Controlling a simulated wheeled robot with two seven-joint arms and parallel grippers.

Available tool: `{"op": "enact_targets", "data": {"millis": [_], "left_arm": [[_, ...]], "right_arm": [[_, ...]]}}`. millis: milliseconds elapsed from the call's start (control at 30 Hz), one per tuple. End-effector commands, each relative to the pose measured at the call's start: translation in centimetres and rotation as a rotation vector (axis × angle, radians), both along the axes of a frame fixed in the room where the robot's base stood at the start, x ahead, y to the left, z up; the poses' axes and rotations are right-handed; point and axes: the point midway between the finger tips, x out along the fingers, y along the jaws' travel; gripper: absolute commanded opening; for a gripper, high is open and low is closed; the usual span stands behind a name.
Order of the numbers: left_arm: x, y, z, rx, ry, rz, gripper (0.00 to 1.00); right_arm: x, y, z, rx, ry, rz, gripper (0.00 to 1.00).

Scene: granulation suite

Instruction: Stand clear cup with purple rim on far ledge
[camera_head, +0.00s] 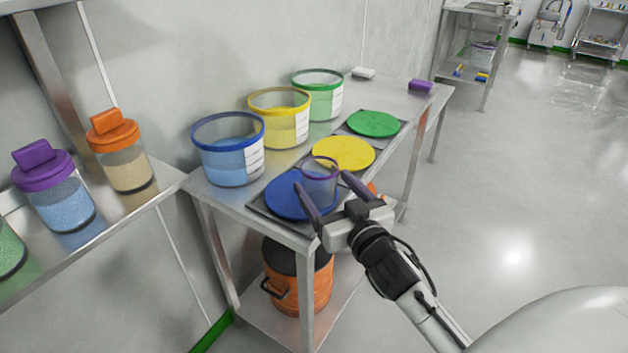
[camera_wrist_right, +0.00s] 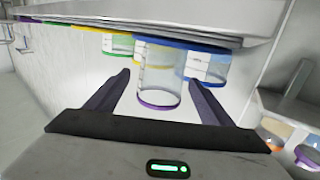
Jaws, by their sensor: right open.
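The clear cup with a purple rim (camera_head: 320,182) stands upright, rim up, at the blue round lid (camera_head: 284,200) on the steel table. In the right wrist view, which is upside down, the cup (camera_wrist_right: 158,78) shows rim downward, with its base near the blue lid (camera_wrist_right: 190,43). My right gripper (camera_head: 320,179) is open, with one finger on each side of the cup. In the wrist view, gaps show between the cup and both fingers (camera_wrist_right: 158,83). My left gripper is out of view. Which surface is the far ledge is not clear.
Blue (camera_head: 229,165), yellow (camera_head: 283,130) and green-rimmed (camera_head: 318,106) tubs line the table's wall side. Yellow (camera_head: 342,153) and green (camera_head: 374,124) lids lie beyond the cup. A purple block (camera_head: 420,86) lies at the far end. A shelf (camera_head: 150,205) with lidded jars is left.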

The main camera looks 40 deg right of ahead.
Motion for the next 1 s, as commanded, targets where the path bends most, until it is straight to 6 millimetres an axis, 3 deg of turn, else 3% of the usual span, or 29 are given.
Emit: {"op": "enact_targets", "data": {"millis": [133, 267, 533, 833, 1000], "left_arm": [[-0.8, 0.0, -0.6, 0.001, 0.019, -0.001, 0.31], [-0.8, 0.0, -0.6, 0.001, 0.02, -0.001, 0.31], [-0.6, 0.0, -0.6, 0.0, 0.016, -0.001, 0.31], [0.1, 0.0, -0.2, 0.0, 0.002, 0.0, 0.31], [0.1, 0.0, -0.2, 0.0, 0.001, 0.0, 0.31]], "right_arm": [[1.6, -0.3, -0.1, -0.001, 0.001, 0.0, 0.75], [2.5, -0.4, -0.1, 0.0, 0.001, 0.0, 0.75], [6.3, -1.0, -0.3, -0.001, 0.002, 0.002, 0.75], [6.9, -1.1, -0.3, 0.001, 0.004, 0.002, 0.75], [6.8, -1.1, -0.3, 0.001, 0.004, 0.002, 0.48]]}}
